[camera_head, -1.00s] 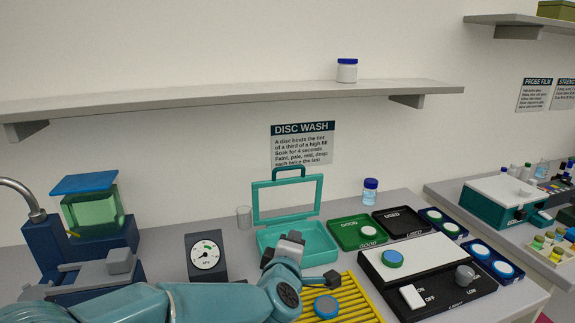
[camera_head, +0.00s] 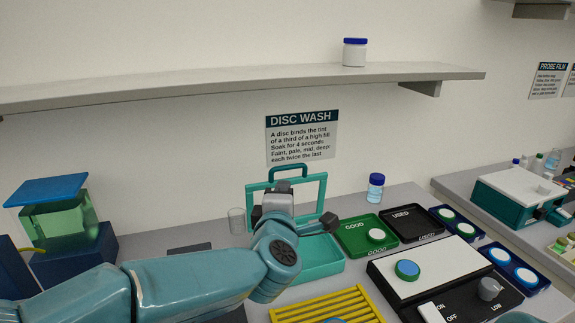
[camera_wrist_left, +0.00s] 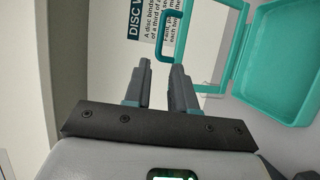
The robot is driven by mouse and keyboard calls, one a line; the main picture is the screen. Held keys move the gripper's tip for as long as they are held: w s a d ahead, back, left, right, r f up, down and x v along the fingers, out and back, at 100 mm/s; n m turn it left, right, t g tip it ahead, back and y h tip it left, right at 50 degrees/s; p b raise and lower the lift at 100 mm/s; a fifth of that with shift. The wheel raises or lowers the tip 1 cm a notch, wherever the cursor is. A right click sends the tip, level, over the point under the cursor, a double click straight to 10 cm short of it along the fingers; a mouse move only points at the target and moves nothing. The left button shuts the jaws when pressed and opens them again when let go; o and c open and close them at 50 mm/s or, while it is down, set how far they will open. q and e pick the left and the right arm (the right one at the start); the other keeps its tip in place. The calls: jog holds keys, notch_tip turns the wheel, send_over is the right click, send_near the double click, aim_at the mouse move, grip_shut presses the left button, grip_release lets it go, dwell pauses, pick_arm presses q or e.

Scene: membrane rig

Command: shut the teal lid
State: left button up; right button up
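The teal lid (camera_head: 318,202) stands raised, roughly upright, at the back of its teal case (camera_head: 325,262). It is a frame around a pale panel, with a handle (camera_head: 287,168) on top. In the left wrist view the lid (camera_wrist_left: 212,88) and its handle (camera_wrist_left: 162,38) show at upper right, the open case (camera_wrist_left: 285,75) beyond. My left gripper (camera_head: 278,190) overlaps the lid's left half in the head view. In the left wrist view its fingers (camera_wrist_left: 160,68) are apart with nothing between them, near the handle; contact cannot be told.
A glass beaker (camera_head: 237,220) stands left of the case. A green tray (camera_head: 352,240), a black tray (camera_head: 428,228) and a blue-capped jar (camera_head: 375,188) are at its right. A yellow rack (camera_head: 318,308) lies in front. A shelf (camera_head: 230,88) runs above.

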aim_at(290, 169)
pick_arm(q)
jog(key=w+p, duration=0.1)
jog(key=w, duration=0.4)
jog(key=w+f+p, duration=0.1)
jog(key=w+p, duration=0.1)
jog(key=w, duration=0.3)
jog(key=w+p, duration=0.2)
jog(key=w, duration=0.3)
jog(key=shift+d+f, duration=0.15)
jog(key=shift+f, duration=0.05)
jog(key=shift+w+f+p, duration=0.2)
jog(key=shift+w+p, duration=0.1)
jog(key=shift+w, duration=0.2)
jog(key=shift+s, duration=0.15)
jog(key=shift+c, duration=0.6)
grip_shut()
